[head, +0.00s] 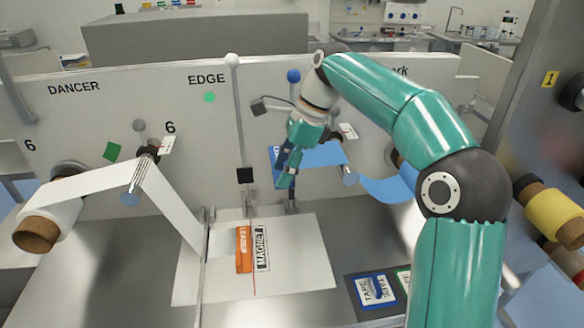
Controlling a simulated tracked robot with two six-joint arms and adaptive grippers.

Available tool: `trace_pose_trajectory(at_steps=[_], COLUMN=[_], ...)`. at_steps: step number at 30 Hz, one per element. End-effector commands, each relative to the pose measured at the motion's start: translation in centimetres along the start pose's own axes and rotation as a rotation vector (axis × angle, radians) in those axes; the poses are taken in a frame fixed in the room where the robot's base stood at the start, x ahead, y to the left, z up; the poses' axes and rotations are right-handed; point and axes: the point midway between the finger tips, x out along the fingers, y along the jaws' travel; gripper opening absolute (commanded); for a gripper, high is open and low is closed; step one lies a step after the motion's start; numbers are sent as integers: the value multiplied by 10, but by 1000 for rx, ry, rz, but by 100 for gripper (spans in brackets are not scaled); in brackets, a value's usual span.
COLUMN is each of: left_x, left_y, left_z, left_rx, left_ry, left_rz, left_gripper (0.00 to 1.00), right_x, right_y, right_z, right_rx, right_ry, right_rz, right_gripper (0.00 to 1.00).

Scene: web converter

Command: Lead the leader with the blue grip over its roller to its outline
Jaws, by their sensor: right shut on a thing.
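My right gripper (287,172) comes down from the upper right and is shut on the blue grip (277,154), which is partly hidden behind the fingers. The light blue leader (320,154) runs from there to the right, past its metal roller (349,178), and sags towards the blue roll (408,172), partly hidden by my arm. The grip is held above the white plate (305,255). I cannot make out the leader's outline on this plate. My left gripper is not in view.
A thin post (236,120) stands near my gripper. A tape tray (375,291) is front right.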

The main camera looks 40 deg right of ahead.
Motion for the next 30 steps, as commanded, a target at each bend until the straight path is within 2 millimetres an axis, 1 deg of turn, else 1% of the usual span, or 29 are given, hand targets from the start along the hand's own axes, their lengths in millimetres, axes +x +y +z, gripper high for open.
trace_pose_trajectory(at_steps=[1,13,30], left_x=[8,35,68], left_y=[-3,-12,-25], left_z=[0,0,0], left_rx=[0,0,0], left_ry=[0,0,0], left_rz=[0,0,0], left_gripper=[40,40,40], right_x=[9,45,100], right_y=[0,0,0], right_z=[1,18,4], right_rx=[-2,-2,-2], right_ry=[0,-2,-1], right_rz=[0,-1,0], right_gripper=[11,11,11])
